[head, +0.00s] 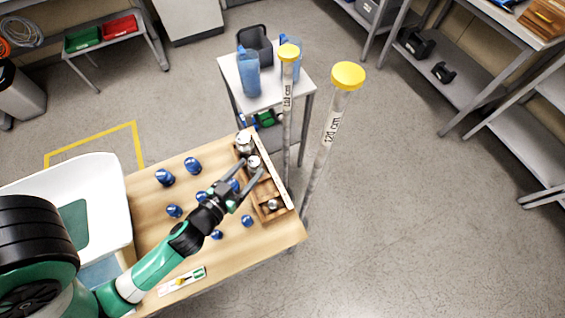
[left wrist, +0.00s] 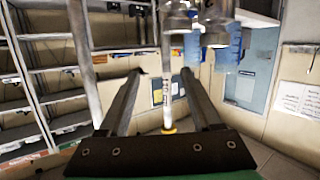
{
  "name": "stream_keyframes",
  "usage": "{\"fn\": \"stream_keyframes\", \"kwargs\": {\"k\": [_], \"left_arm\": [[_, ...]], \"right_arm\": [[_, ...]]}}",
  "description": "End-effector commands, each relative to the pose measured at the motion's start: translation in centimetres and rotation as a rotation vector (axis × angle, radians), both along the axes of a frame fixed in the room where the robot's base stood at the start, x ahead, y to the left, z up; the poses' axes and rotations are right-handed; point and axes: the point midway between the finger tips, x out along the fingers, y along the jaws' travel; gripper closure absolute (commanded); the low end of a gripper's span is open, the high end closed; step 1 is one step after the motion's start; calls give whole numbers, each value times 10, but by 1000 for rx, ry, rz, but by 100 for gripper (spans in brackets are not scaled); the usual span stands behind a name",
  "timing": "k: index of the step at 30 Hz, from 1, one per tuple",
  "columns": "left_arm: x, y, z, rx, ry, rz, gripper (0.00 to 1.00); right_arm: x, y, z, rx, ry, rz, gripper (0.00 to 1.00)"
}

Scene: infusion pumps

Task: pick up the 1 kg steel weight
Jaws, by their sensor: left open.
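Steel weights sit in a wooden rack (head: 268,187) along the table's right side. A large steel weight (head: 245,144) stands at its far end, a second steel weight (head: 254,162) stands just nearer, and a smaller one (head: 273,203) is at the near end. No mass marking is readable, so I cannot tell which is the 1 kg one. My left gripper (head: 251,176) is open and empty, its fingers reaching toward the rack near the second weight. In the left wrist view, which looks upside down, the open fingers (left wrist: 162,75) are apart from steel weights (left wrist: 176,17) at the top.
Several blue weights (head: 165,177) stand on the wooden table (head: 160,222). A white basin (head: 105,185) is at left. Two poles with yellow caps (head: 348,76) rise beyond the rack, beside a small table (head: 270,98) with blue jugs.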

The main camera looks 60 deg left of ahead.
Motion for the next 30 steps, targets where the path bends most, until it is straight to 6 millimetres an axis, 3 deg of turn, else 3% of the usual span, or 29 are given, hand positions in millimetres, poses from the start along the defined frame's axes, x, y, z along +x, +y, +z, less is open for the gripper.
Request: {"fn": "stream_keyframes", "kwargs": {"k": [3, 8, 14, 20, 30], "left_arm": [[-36, -1, -14, -22, 94, 24, 35], [-60, -1, -20, -36, 150, 46, 35], [-52, 3, -21, -37, 146, 50, 35], [-21, 21, -34, -36, 143, 51, 35], [-2, 31, -48, -36, 144, 48, 35]], "right_arm": [[0, 0, 14, 0, 0, 0, 100], [0, 0, 22, 0, 0, 0, 100], [0, 0, 28, 0, 1, 0, 100], [0, 0, 45, 0, 0, 0, 100], [0, 0, 43, 0, 0, 0, 100]]}}
